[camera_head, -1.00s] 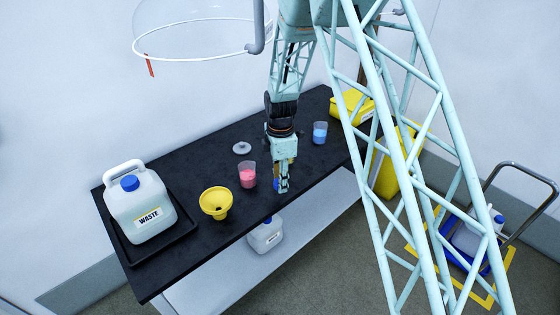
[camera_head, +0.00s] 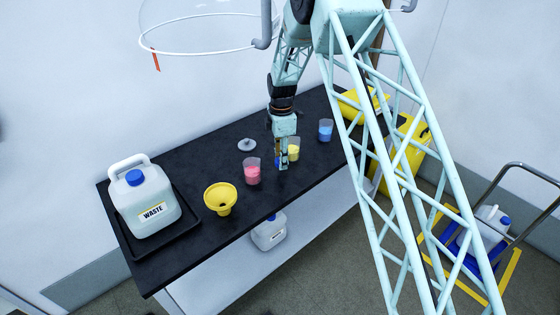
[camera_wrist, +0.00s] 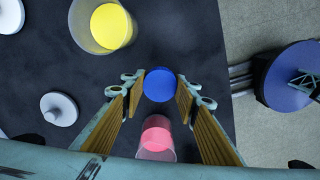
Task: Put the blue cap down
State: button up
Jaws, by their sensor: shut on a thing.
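The blue cap (camera_wrist: 159,84) is a round blue disc between my fingertips in the wrist view. My gripper (camera_wrist: 160,88) is shut on it. In the head view, my gripper (camera_head: 283,165) points down over the black bench (camera_head: 205,165), between the pink beaker (camera_head: 252,172) and the yellow beaker (camera_head: 293,149). Only a sliver of the held cap (camera_head: 277,159) shows there. I cannot tell whether the cap touches the bench top. In the wrist view, the pink beaker (camera_wrist: 156,138) is just below the cap and the yellow beaker (camera_wrist: 108,27) is at the upper left.
A waste jug (camera_head: 145,205) with its own blue cap stands in a black tray at the bench's left end. A yellow funnel (camera_head: 220,198), a grey lid (camera_head: 247,145) and a blue beaker (camera_head: 325,130) stand on the bench. Bare bench lies in front of my gripper.

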jog(key=shift+w+a+f, duration=0.1)
jog(key=shift+w+a, duration=0.05)
jog(key=shift+w, duration=0.75)
jog(key=shift+w+a+f, duration=0.1)
jog(key=shift+w, duration=0.75)
jog(key=shift+w, duration=0.1)
jog(key=shift+w, duration=0.25)
jog(key=shift+f+b, duration=0.4)
jog(key=shift+f, duration=1.35)
jog(key=shift+s+f, duration=0.1)
jog(key=shift+f, duration=0.35)
jog(key=o, duration=0.9)
jog(key=shift+r, duration=0.1)
